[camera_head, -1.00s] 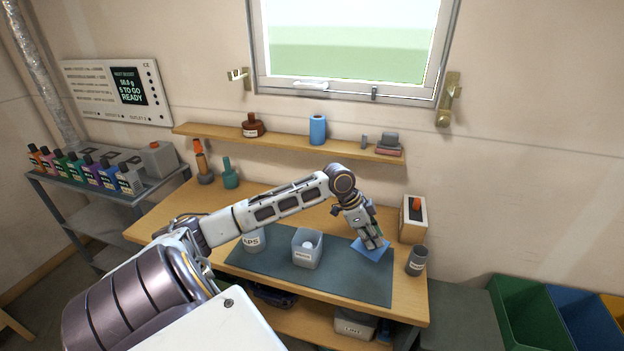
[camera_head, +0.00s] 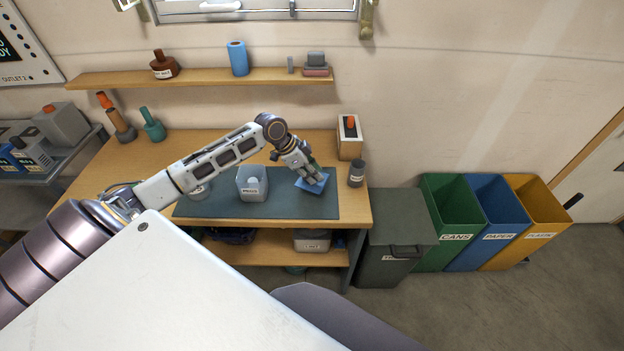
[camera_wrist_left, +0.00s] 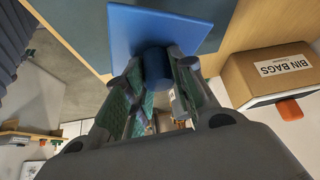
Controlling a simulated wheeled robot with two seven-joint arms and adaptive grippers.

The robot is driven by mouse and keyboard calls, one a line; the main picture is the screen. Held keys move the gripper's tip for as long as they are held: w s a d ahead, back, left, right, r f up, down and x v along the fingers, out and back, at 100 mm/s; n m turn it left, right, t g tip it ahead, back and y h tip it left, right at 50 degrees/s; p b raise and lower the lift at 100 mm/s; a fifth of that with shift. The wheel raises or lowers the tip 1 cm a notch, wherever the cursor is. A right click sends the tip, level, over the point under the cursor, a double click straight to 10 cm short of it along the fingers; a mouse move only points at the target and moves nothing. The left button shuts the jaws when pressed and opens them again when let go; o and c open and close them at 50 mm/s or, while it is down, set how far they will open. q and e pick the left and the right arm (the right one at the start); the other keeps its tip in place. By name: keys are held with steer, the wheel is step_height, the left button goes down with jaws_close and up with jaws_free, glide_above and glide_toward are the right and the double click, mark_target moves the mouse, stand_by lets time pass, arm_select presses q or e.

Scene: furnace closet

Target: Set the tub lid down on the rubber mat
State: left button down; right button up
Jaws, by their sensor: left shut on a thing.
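The blue square tub lid (camera_head: 313,184) is at the right end of the dark rubber mat (camera_head: 290,207) on the bench. My left gripper (camera_head: 306,178) is shut on the lid from above. In the left wrist view the fingers (camera_wrist_left: 155,95) close around the round blue knob of the lid (camera_wrist_left: 160,28), whose plate lies beyond them. Whether the lid touches the mat or hangs just above it, I cannot tell. A grey tub (camera_head: 252,185) with a white round thing inside stands on the mat to the left of the lid. My right gripper is not in view.
A dark cup (camera_head: 356,174) and a box with an orange top item (camera_head: 350,138) stand right of the mat. A shelf (camera_head: 200,77) runs above. Bins (camera_head: 452,222) stand right of the bench.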

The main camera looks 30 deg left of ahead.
arm_select(q)
steer(key=shift+f, duration=1.85)
steer(key=shift+f, duration=0.15)
steer(key=c, duration=1.2)
jaws_free()
steer(key=shift+v, duration=6.15)
